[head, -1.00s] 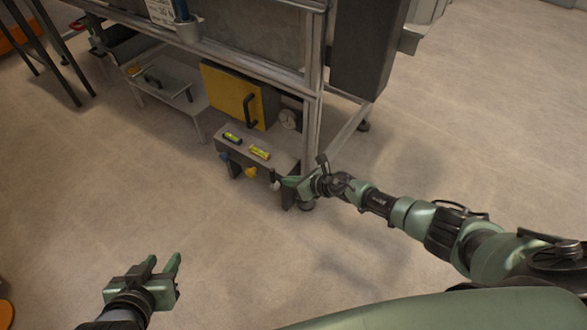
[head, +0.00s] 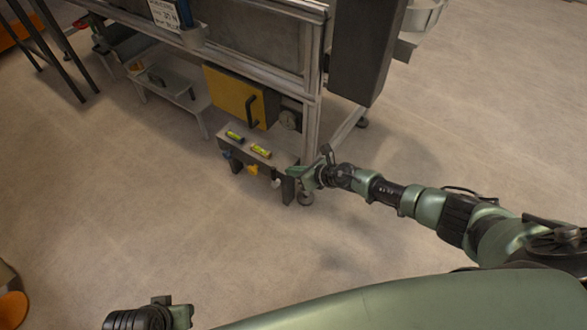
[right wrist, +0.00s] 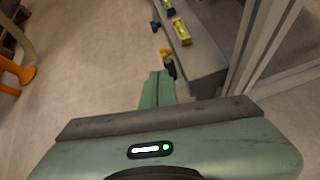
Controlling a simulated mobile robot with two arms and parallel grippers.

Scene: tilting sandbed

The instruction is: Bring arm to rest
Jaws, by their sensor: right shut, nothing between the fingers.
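My right arm reaches in from the right in the head view. Its green gripper (head: 296,173) is shut and empty, beside the right end of a low grey control box (head: 285,160). In the right wrist view the closed fingers (right wrist: 157,86) point toward the dark knob (right wrist: 170,68) on the box front; I cannot tell whether they touch. My left gripper (head: 181,314) is low at the bottom edge of the head view, partly cut off, and its opening is unclear.
The box carries two yellow-green levels (head: 261,152) and a yellow knob (head: 252,169). Behind it are a yellow panel (head: 234,96) with a black handle, a dial (head: 289,119) and a metal frame (head: 313,90). An orange object (head: 13,308) is at lower left. The floor in front is clear.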

